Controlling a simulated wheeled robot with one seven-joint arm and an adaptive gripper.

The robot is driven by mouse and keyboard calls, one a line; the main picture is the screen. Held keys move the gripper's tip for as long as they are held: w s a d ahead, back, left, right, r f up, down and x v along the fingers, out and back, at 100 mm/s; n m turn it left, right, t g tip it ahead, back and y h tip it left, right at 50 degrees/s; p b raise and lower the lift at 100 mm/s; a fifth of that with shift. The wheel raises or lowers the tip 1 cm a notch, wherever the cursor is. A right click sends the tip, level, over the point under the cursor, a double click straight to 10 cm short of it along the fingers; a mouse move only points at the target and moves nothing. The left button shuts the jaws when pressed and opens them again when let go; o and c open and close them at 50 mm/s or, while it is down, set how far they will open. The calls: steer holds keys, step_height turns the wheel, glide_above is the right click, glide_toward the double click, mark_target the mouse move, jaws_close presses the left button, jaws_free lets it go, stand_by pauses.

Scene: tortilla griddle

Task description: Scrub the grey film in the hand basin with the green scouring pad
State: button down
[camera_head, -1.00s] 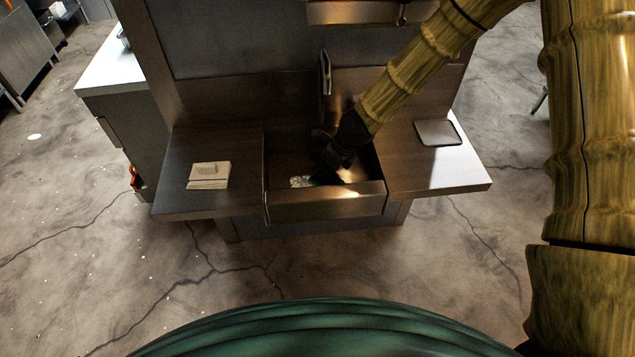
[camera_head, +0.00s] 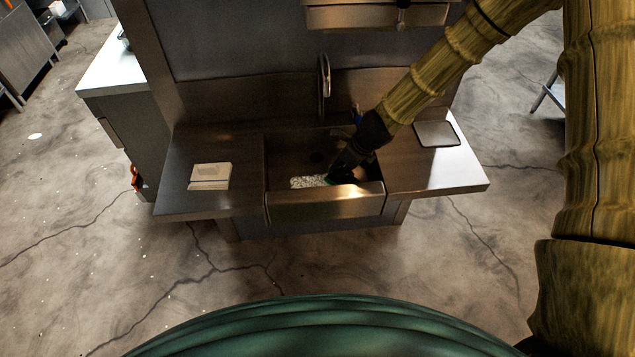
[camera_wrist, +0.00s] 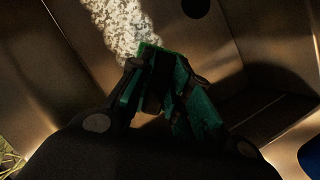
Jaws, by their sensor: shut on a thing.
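The hand basin (camera_head: 326,203) is a metal sink between two side counters. The speckled grey-white film (camera_head: 308,182) lies on its floor near the front. It shows as a pale strip in the wrist view (camera_wrist: 120,25). My gripper (camera_head: 335,177) reaches down into the basin at the film's right end. In the wrist view my gripper (camera_wrist: 158,78) is shut on the green scouring pad (camera_wrist: 148,50), whose far edge meets the near end of the film. Whether the pad presses on the floor I cannot tell. The gripper hides part of the pad and the basin's right side.
A tap (camera_head: 324,75) rises behind the basin, and a dark drain hole (camera_head: 317,157) is in its floor. A pale block-like item (camera_head: 211,172) lies on the left counter. A grey flat tray (camera_head: 437,133) lies on the right counter. A shelf (camera_head: 375,14) hangs above.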

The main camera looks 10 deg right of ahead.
steer(key=shift+a, duration=0.15)
steer(key=shift+a+f, duration=0.15)
steer(key=shift+a, duration=2.25)
steer(key=c, duration=1.6)
jaws_free()
steer(key=shift+o, duration=0.2)
steer(key=shift+f+b, duration=0.45)
steer(key=shift+f, duration=0.05)
jaws_close()
steer(key=shift+r, duration=0.15)
steer(key=shift+r+p, duration=2.25)
steer(key=shift+r, duration=0.15)
